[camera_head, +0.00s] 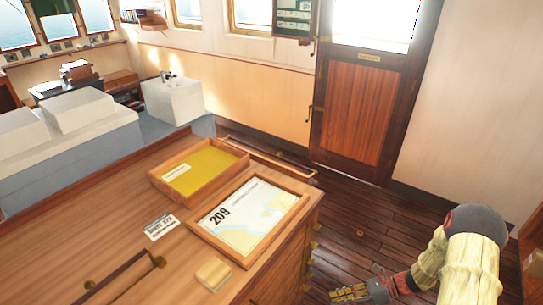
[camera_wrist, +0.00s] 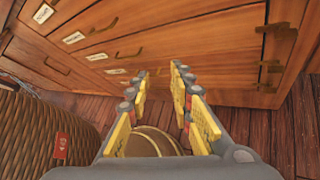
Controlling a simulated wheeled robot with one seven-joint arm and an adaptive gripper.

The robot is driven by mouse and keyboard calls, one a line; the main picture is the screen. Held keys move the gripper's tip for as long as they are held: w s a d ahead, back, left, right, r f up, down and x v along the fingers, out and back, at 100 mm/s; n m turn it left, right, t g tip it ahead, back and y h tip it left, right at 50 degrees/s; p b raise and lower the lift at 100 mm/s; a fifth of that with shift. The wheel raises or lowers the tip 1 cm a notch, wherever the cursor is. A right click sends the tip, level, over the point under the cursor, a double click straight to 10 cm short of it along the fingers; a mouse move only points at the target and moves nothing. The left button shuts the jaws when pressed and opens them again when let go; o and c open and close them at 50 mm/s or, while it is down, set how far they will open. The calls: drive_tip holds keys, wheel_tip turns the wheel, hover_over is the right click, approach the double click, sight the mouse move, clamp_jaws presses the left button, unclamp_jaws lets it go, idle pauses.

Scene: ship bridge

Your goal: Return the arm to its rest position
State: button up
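My gripper (camera_head: 352,293) is low at the bottom right of the head view, beside the wooden chart cabinet and above the plank floor. My arm, in a cream ribbed sleeve, bends down to it from the right edge. In the wrist view, my gripper (camera_wrist: 160,72) has its two yellow-padded fingers apart with a clear gap between them. No held object shows between the fingertips. They point toward the cabinet's drawer fronts (camera_wrist: 200,50). A round brass-coloured thing (camera_wrist: 152,140) shows beyond the finger bases; I cannot tell what it is.
The cabinet top (camera_head: 110,210) bears a yellow-lined tray (camera_head: 240,152), a framed chart (camera_head: 296,203), a label card (camera_head: 161,227) and a small wooden block (camera_head: 213,274). A wicker basket (camera_wrist: 40,135) stands at left in the wrist view. Floor (camera_head: 385,225) is clear toward the door (camera_head: 350,120).

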drive_tip(key=s+a+r+n+t+h, duration=0.1)
drive_tip(key=s+r+n+h, duration=0.3)
drive_tip(key=r, duration=0.9)
drive_tip(key=s+a+r+n+t+h, duration=0.2)
drive_tip(key=s+r+n+h, duration=0.2)
drive_tip(key=s+r+n, duration=0.4)
drive_tip(key=s+a+r+n+t+h, duration=0.1)
drive_tip(key=s+r+n+h, duration=0.3)
drive_tip(key=r+n, duration=0.8)
wheel_tip(320, 180, up, 8)
drive_tip(key=s+t, duration=0.1)
drive_tip(key=s, duration=0.1)
drive_tip(key=shift+s+a+r+h, duration=0.2)
drive_tip(key=shift+s+h, duration=0.1)
drive_tip(key=shift+h, duration=0.1)
